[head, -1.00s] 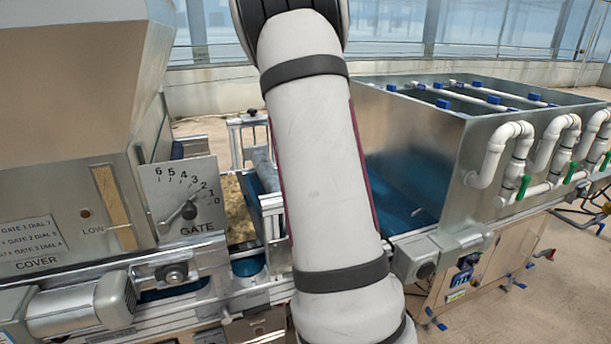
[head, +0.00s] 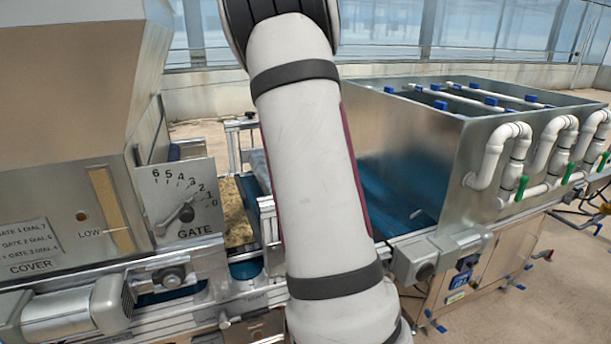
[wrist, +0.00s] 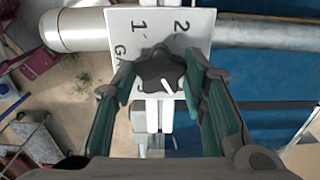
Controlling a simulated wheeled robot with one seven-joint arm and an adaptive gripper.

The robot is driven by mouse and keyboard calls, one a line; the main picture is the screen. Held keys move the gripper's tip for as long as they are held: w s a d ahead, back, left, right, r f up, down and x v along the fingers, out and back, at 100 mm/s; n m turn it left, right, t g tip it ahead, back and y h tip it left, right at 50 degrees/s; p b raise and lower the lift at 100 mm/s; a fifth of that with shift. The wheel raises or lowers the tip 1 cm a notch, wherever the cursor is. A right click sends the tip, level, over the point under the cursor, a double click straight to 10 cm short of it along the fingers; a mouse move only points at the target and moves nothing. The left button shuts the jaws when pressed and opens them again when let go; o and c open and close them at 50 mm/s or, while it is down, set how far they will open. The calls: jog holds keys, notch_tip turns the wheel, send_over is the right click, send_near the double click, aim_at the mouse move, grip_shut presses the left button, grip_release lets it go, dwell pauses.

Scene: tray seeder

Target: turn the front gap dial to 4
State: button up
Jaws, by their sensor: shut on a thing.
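The dial is a dark lobed knob (wrist: 158,73) with a white pointer line, in the middle of the wrist view. It sits in front of a white plate (wrist: 196,41) marked 1 and 2, with lettering that begins "GA"; the other marks are hidden. The white line points toward the lower right of the picture, and I cannot tell which number it stands at. My gripper (wrist: 160,80) is shut on the knob, one green-padded finger on each side. In the head view my arm hides the gripper and this dial.
A hopper with a GATE scale plate (head: 181,197) and lever stands at left in the head view. A motor (head: 72,312) is below it. A metal tank (head: 420,150) with white pipes and green handles stands at right. Blue belt (head: 385,200) shows between them.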

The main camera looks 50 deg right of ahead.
jog(key=o, duration=1.2)
jog(key=shift+r, duration=0.1)
notch_tip(320, 180, up, 12)
jog(key=shift+f, duration=0.1)
jog(key=s+a+r+n+t, duration=0.15)
jog(key=a+n, duration=0.45)
jog(key=a, duration=0.6)
jog(key=s+a+n+t, duration=0.1)
jog(key=s+a+n, duration=0.2)
jog(key=a+n, duration=0.65)
jog(key=s+a+f+n, duration=0.2)
jog(key=s+a+n, duration=0.1)
jog(key=a, duration=0.2)
jog(key=s+a+f+n+t, duration=0.1)
jog(key=s+a+f+n, duration=0.2)
jog(key=s+a, duration=0.1)
jog(key=s+a+f+n+t, duration=0.1)
jog(key=s+a+f+n, duration=0.1)
jog(key=a, duration=0.5)
jog(key=shift+s+f+n, duration=0.25)
jog(key=shift+s+n, duration=0.2)
jog(key=shift+s, duration=0.5)
